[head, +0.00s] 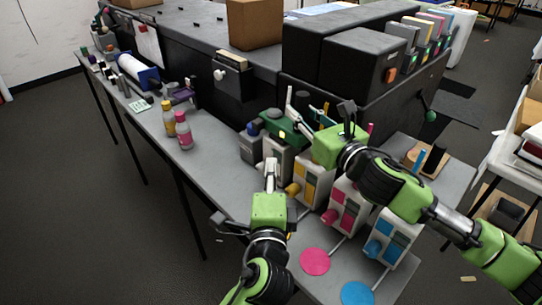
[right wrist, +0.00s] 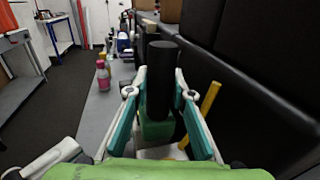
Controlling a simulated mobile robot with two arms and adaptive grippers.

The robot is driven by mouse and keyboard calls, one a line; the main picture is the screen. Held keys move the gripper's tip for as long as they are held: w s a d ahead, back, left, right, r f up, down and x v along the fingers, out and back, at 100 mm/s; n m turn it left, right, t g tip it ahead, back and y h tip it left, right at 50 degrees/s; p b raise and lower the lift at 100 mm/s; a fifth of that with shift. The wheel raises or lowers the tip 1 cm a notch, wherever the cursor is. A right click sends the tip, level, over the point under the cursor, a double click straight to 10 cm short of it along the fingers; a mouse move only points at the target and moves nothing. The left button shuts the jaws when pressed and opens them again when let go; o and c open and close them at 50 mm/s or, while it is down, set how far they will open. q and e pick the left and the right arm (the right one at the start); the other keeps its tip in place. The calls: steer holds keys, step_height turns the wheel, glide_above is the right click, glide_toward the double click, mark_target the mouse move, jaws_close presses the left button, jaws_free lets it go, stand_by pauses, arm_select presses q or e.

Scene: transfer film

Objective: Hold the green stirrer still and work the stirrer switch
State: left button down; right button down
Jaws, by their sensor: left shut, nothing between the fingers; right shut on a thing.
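The green stirrer (head: 280,127) stands on the bench among several similar machines, with a grey body and a green top. My right gripper (head: 291,112) reaches to it from the right and is shut on its upper part. In the right wrist view the fingers lie on both sides of a black cylinder (right wrist: 162,70) above a green block (right wrist: 156,129). My left gripper (head: 271,164) is shut and empty, its fingertips close in front of the stirrer's grey body. I cannot tell whether they touch it. I cannot make out the stirrer switch.
Yellow (head: 310,180), pink (head: 346,205) and blue (head: 392,240) machines stand to the right, close to my arms. A pink disc (head: 315,262) and a blue disc (head: 357,293) lie in front. Two bottles (head: 184,131) stand to the left. Dark cabinets (head: 358,62) rise behind.

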stand_by(0.4)
steer(key=c, duration=1.7)
jaws_free()
steer(key=shift+s, duration=0.1)
